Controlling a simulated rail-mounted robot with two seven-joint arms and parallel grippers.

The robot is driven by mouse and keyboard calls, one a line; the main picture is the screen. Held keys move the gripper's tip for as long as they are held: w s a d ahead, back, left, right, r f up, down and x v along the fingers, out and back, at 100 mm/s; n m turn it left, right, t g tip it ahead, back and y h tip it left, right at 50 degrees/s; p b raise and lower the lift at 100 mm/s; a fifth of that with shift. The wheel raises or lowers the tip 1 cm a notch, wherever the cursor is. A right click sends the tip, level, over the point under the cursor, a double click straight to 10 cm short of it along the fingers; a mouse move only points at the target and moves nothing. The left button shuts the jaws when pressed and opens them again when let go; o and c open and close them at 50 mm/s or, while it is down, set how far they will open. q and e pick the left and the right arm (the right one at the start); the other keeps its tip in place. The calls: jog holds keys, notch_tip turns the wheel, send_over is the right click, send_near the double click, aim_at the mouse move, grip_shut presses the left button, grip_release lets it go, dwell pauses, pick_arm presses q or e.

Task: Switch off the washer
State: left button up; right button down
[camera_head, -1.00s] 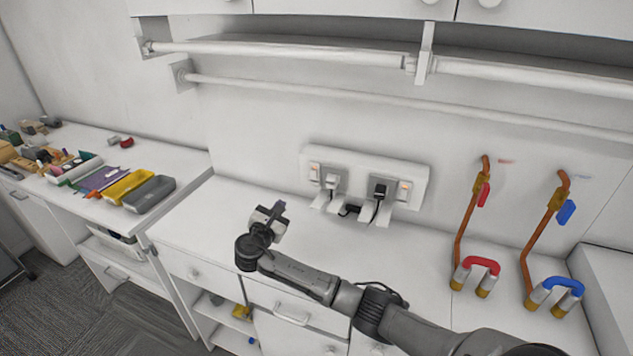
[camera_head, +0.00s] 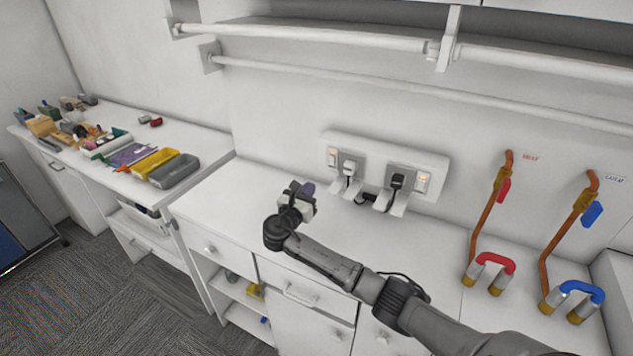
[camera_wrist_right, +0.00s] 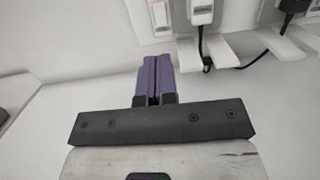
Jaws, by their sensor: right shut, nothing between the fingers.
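A white wall outlet panel (camera_head: 385,165) holds two sockets, each with a plug and a rocker switch. The left switch (camera_head: 332,157) and right switch (camera_head: 422,182) both show an orange glow. A white plug (camera_head: 348,169) sits in the left socket and a black plug (camera_head: 397,181) in the right one. Hanging labels below them are too small to read. My right gripper (camera_head: 306,189) is shut and empty, above the counter, left of and in front of the panel. In the right wrist view its purple fingers (camera_wrist_right: 154,78) point toward the wall below the left socket. No washer is visible.
Two copper pipes with a red valve handle (camera_head: 504,190) and a blue one (camera_head: 592,214) stand on the right. Metal rails (camera_head: 330,75) run above the panel. Tools and boxes cover the left table (camera_head: 70,112). The white counter (camera_head: 240,195) is mostly clear.

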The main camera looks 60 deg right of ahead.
jog(key=b, duration=0.9)
send_near(332, 159)
jog(key=d, duration=0.5)
jog(key=shift+w+d+r, duration=0.1)
jog(key=shift+w, duration=0.25)
jog(key=shift+w+d+r+b, duration=0.1)
jog(key=shift+d+b, duration=0.1)
jog(key=shift+d, duration=0.25)
jog(key=shift+d+r+b, duration=0.15)
jog(key=shift+d+b, duration=0.05)
jog(key=shift+d, duration=0.2)
jog(key=shift+d+r, duration=0.1)
jog(key=shift+d, duration=0.15)
